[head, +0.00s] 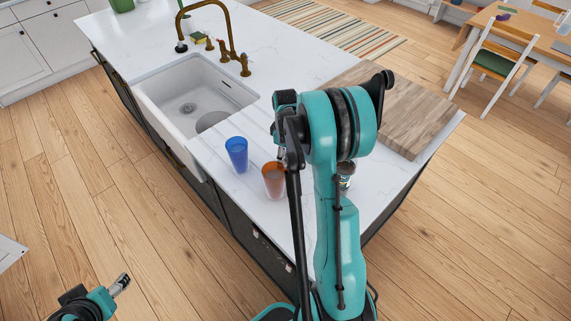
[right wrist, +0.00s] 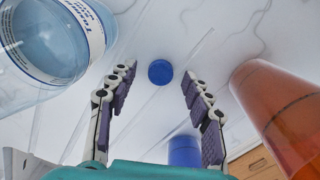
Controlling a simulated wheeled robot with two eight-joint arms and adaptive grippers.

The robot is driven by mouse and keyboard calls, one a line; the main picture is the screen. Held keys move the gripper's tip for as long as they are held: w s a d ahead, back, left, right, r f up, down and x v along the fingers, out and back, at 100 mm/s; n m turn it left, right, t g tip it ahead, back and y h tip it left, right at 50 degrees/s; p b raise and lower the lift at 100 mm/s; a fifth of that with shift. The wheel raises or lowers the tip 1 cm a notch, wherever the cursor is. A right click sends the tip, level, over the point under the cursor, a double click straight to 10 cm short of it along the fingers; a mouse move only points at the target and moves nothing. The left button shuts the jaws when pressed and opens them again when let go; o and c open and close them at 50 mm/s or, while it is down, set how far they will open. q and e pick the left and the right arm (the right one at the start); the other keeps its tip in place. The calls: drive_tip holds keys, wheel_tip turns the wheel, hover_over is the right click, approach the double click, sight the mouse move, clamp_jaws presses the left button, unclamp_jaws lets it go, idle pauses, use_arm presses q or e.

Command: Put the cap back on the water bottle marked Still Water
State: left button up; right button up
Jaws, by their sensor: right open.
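A small round blue cap (right wrist: 160,71) lies on the white counter in the right wrist view. My right gripper (right wrist: 159,82) is open, its two fingers on either side of the cap in the picture, with nothing held. A clear bottle (right wrist: 40,38) with a blue-and-white label stands at upper left in that view; its label is only partly readable. In the head view my right arm hides the cap and the right fingers. A small labelled object (head: 347,171), perhaps the bottle, is partly behind this arm. My left gripper (head: 121,284) is low at left, away from the counter.
An orange cup (head: 273,179) and a blue cup (head: 237,154) stand left of my right arm, near the counter's front edge. The orange cup (right wrist: 285,115) is close to the right finger side. A sink (head: 195,104) and a wooden board (head: 405,105) flank the area.

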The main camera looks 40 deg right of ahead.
sight(286, 162)
drive_tip(key=shift+f, duration=0.1)
drive_tip(key=c, duration=0.8)
drive_tip(key=shift+o, duration=0.2)
wheel_tip(286, 162, up, 10)
drive_tip(key=p, duration=0.2)
